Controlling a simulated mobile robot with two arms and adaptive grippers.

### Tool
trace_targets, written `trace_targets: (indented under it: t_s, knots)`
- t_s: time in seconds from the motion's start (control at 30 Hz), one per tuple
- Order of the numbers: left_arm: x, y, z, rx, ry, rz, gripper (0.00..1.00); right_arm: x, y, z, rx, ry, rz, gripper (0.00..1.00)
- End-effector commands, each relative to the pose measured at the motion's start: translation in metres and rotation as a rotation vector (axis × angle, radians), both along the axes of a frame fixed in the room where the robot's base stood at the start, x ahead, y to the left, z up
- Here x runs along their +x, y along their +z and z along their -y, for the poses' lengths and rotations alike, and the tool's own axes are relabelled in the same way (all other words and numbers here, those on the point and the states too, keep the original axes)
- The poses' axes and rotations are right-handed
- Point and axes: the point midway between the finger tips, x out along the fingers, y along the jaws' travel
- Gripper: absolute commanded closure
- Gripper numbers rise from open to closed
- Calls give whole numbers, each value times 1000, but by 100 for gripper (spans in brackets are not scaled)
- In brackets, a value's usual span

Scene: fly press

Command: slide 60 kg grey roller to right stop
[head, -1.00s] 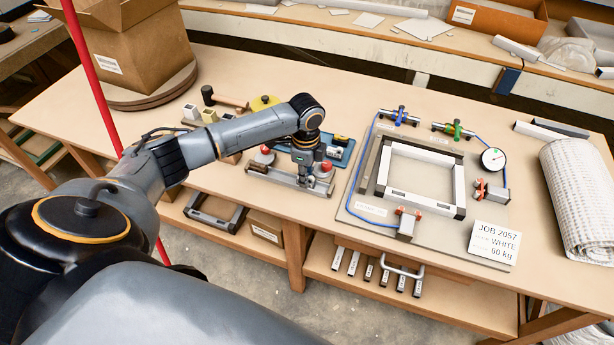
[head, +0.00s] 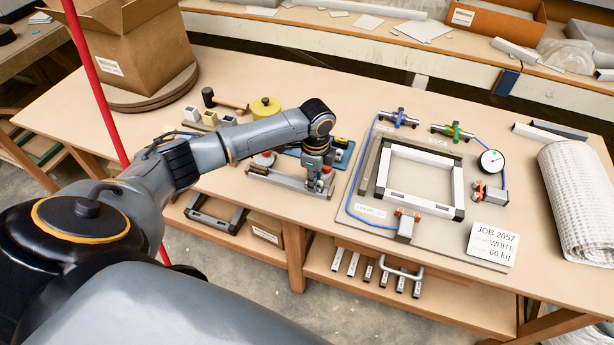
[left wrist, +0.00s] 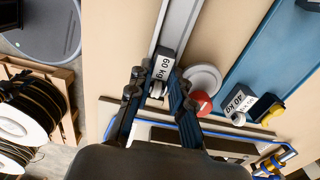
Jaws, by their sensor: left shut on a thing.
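My left gripper (head: 313,184) is near the right end of a grey metal rail (head: 274,178) on the bench. In the left wrist view its fingers (left wrist: 156,88) are closed on the grey roller (left wrist: 163,62), a block with a white "60 kg" label, which sits on the rail (left wrist: 179,25). In the head view the gripper hides the roller. Whether the roller touches a stop there is hidden. My right gripper is not in view.
A blue tray (left wrist: 250,60) behind the rail holds a 40 kg block (left wrist: 238,100). A white-and-black frame (head: 424,206) lies on a board to the right, with clamps and a dial gauge (head: 491,161). A yellow round thing (head: 265,107) and a mallet (head: 228,101) lie behind.

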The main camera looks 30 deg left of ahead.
Motion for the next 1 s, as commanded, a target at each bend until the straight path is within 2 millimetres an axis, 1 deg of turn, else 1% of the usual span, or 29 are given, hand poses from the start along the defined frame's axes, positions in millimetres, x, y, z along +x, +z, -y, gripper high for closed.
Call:
trace_targets:
  t_s: [0.17,0.47,0.5,0.57,0.6,0.87,0.9,0.93,1.0]
  knots:
    - [1,0,2,0,0,0,98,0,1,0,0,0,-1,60]
    - [4,1,15,0,0,0,98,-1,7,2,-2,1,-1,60]
    - [4,0,14,1,1,0,74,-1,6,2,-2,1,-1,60]
    - [4,0,14,1,1,0,62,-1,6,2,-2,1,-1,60]
    - [4,0,14,0,0,0,53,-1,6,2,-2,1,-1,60]
    - [4,0,14,0,1,2,53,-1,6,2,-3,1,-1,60]
    - [4,0,14,0,1,2,62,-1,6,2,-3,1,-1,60]
    - [4,0,14,0,1,2,66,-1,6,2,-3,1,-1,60]
    - [4,0,14,0,1,1,66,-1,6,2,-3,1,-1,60]
